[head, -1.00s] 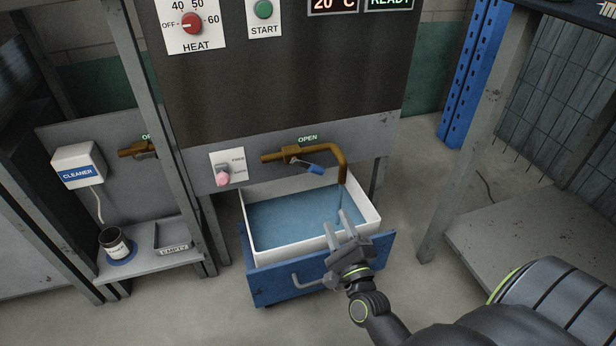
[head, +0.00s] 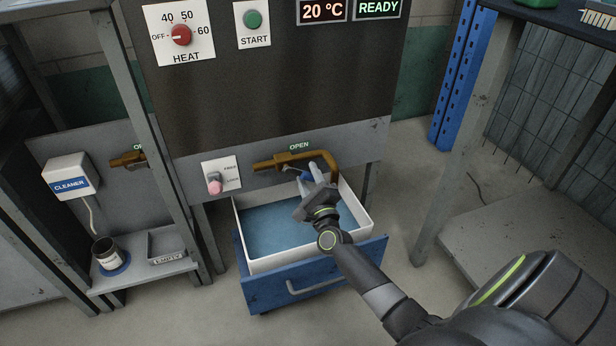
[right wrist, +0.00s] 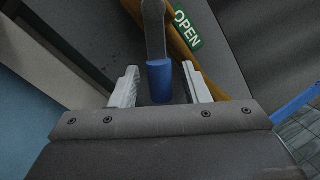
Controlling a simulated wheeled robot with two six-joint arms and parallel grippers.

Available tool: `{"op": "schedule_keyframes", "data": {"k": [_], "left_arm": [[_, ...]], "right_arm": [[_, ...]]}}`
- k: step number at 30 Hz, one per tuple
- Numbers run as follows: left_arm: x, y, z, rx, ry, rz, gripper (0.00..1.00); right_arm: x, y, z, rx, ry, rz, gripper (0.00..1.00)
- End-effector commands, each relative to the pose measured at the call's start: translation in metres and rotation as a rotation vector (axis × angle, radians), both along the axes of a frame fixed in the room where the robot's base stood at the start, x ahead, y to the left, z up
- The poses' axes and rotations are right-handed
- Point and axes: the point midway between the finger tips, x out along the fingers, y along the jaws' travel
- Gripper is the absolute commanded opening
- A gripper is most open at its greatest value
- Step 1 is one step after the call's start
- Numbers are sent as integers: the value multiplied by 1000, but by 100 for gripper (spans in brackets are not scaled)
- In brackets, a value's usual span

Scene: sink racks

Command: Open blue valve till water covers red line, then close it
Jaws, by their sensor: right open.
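The blue valve handle (right wrist: 160,82) stands between the two open fingers of my right gripper (right wrist: 160,88) in the right wrist view, with a gap on each side. In the head view my right gripper (head: 312,178) is at the handle and largely hides it. The handle sits on a brown pipe (head: 334,156) under a green OPEN label (head: 299,147). Below, a white basin (head: 364,222) in a blue drawer holds bluish water (head: 268,228). I cannot make out a red line; my arm covers part of the basin. My left gripper is out of view.
A pink-tipped switch (head: 214,185) is left of the pipe. Above are a red heat knob (head: 181,35) and a green START button (head: 253,19). A cleaner dispenser (head: 70,176) and a small tray (head: 168,244) are at the left. A metal post (head: 455,140) stands to the right.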

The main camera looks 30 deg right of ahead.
Motion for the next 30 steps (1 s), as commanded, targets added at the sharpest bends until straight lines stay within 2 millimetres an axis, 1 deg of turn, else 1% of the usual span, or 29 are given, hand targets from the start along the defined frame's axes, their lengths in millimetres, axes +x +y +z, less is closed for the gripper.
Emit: {"op": "schedule_keyframes", "data": {"k": [3,11,14,21,30], "left_arm": [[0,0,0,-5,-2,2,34],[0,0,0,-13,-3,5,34],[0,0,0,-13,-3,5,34],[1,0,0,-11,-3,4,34],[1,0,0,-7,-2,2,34]], "right_arm": [[5,-1,2,0,0,0,42],[6,-2,2,-1,0,0,42],[6,-2,2,-1,0,0,32],[6,-2,2,-1,0,0,0],[6,-1,1,5,-1,0,0]]}}
